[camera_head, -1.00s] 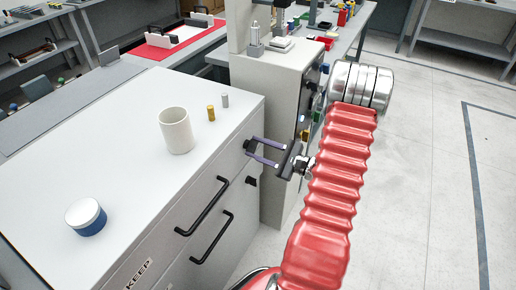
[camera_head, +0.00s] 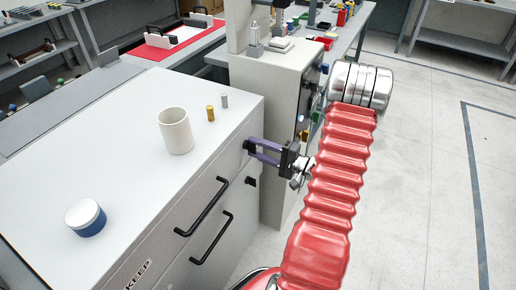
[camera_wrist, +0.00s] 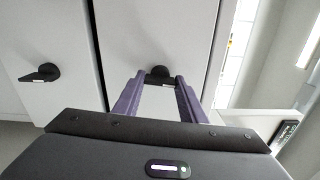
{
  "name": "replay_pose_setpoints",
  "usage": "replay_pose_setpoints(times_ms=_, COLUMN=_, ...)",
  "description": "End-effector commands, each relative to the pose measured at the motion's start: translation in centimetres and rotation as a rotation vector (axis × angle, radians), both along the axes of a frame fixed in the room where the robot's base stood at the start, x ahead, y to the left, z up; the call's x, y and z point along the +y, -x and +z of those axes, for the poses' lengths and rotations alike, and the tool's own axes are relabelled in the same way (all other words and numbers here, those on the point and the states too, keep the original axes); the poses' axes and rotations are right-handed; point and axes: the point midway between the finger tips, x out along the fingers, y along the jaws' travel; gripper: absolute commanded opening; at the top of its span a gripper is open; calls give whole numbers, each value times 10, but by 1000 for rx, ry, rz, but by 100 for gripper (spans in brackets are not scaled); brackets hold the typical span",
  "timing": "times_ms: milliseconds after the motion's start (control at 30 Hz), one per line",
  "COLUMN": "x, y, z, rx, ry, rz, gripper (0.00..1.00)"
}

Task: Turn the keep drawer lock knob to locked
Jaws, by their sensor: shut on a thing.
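The grey-white cabinet (camera_head: 60,150) bears the label KEEP (camera_head: 139,272), in line with its upper drawer handle (camera_head: 203,206). The upper black lock knob (camera_wrist: 160,73) is near that drawer's right end. My gripper (camera_head: 250,146), with purple fingers, reaches it from the right and is shut on this knob. In the wrist view the fingertips (camera_wrist: 160,78) sit on either side of it. The fingers hide most of the knob in the head view, and I cannot read its lock marking. A second black knob (camera_wrist: 42,73) sits on the lower drawer (camera_head: 251,181), untouched.
On the cabinet top stand a white cup (camera_head: 175,131), a brass cylinder (camera_head: 210,114), a grey cylinder (camera_head: 224,101) and a blue jar with a white lid (camera_head: 86,217). A testing machine (camera_head: 275,85) stands close behind the gripper. Open floor lies to the right.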

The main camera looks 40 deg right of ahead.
Motion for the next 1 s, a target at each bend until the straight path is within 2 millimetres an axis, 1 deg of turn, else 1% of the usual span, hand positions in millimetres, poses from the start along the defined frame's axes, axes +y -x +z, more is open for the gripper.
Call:
replay_pose_setpoints(times_ms=100, x=1, y=0, z=-2, rx=-15, ry=53, rz=0, gripper=15)
replay_pose_setpoints(times_ms=300, x=2, y=0, z=-3, rx=-33, ry=106, rz=1, gripper=15)
replay_pose_setpoints(times_ms=733, x=3, y=0, z=-4, rx=-35, ry=117, rz=4, gripper=15)
replay_pose_setpoints(times_ms=767, x=3, y=1, z=-4, rx=-35, ry=117, rz=5, gripper=38)
replay_pose_setpoints(times_ms=1000, x=2, y=0, z=-2, rx=-37, ry=117, rz=3, gripper=55)
